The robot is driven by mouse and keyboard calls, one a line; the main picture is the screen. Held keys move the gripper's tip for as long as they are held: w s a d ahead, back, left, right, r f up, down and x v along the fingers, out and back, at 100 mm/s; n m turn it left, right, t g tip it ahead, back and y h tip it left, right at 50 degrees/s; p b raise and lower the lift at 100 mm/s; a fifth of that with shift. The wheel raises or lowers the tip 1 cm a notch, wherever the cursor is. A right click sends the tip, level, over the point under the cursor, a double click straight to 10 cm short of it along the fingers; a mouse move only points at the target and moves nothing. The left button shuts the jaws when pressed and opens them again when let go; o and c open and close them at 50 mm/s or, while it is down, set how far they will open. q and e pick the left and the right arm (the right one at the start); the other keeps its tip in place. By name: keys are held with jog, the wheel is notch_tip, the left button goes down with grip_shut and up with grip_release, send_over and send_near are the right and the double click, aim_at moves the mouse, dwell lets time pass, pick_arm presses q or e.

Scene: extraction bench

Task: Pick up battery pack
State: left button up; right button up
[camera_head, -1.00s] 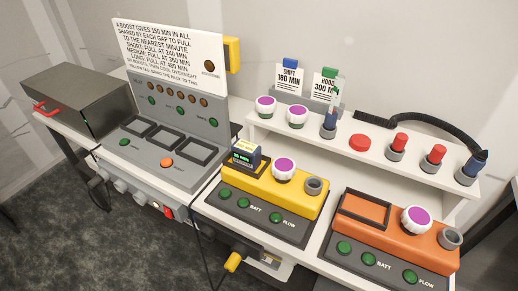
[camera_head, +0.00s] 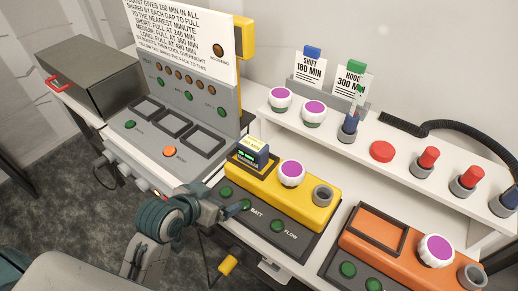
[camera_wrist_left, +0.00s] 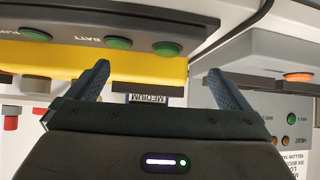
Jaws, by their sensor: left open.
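The battery pack (camera_head: 253,152), a small dark block with a pale top label and a lit green display, sits in the square socket at the left end of the yellow unit (camera_head: 265,190). In the left wrist view, the yellow unit (camera_wrist_left: 125,65) crosses the picture. A label reading MEDIUM (camera_wrist_left: 152,98) shows between the fingers, partly hidden by the gripper body. My left gripper (camera_head: 238,209) is open and empty, low in front of the yellow unit's green buttons and apart from the pack. Its fingers (camera_wrist_left: 158,74) also show spread in the wrist view. My right gripper is not seen.
A grey charger panel (camera_head: 175,130) with three empty square bays stands left of the yellow unit. An orange unit (camera_head: 385,240) with an empty socket is to the right. A shelf (camera_head: 400,168) with knobs, a red button and coloured plugs runs behind. A dark box (camera_head: 90,70) is far left.

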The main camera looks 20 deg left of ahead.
aim_at(246, 151)
pick_arm(q)
jog(key=w+d+r+t, duration=0.1)
jog(key=w+r, duration=0.1)
jog(key=w, duration=0.1)
jog(key=w+d+r+t+h, duration=0.1)
jog(key=w+r, duration=0.1)
jog(key=w, duration=0.1)
jog(key=w+d+r+m+t+h+p, duration=0.1)
jog(key=w+d+r, duration=0.1)
jog(key=w, duration=0.1)
jog(key=shift+w+d+r, duration=0.1)
jog(key=shift+w+r, duration=0.25)
jog(key=shift+w, duration=0.05)
jog(key=shift+w+d+f+p, duration=0.1)
jog(key=shift+w+f+p, duration=0.05)
jog(key=shift+w+p, duration=0.35)
jog(key=p+x, duration=0.1)
jog(key=x, duration=0.2)
jog(key=shift+w, duration=0.3)
jog(key=shift+w+d+f, duration=0.15)
jog(key=shift+w+f, duration=0.15)
jog(key=shift+w, duration=0.1)
jog(key=shift+s, duration=0.1)
jog(key=c, duration=1.5)
